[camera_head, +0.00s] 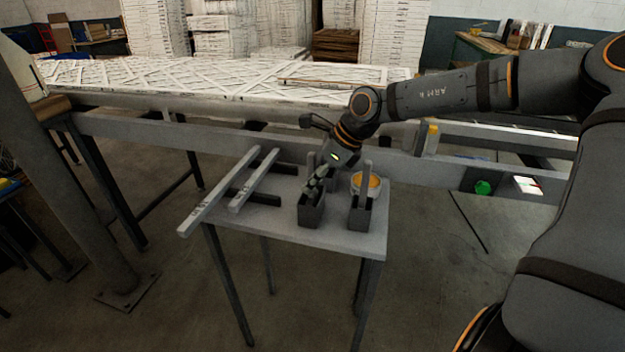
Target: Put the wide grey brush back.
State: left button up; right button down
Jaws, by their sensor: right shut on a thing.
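My right gripper (318,182) reaches down over the small side table, at the mouth of the left dark open-topped holder (310,216). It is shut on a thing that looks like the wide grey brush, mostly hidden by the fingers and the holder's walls. I cannot tell how deep the brush sits in the holder. A second dark holder (360,217) stands just to the right, with a light grey upright piece (367,172) showing above it. My left gripper is not in view.
The grey side table (345,244) also bears two long light grey bars (222,198) over dark crosspieces, on its left. An orange-topped round tub (366,182) stands behind the right holder. A long bench with white-framed filters (200,80) runs behind. The table's front strip is clear.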

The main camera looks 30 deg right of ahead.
aim_at(312, 153)
jog(key=shift+f, duration=0.15)
jog(key=c, duration=1.1)
grip_release()
jog(key=shift+c, duration=0.2)
notch_tip(312, 153, up, 10)
jog(key=shift+r, duration=0.1)
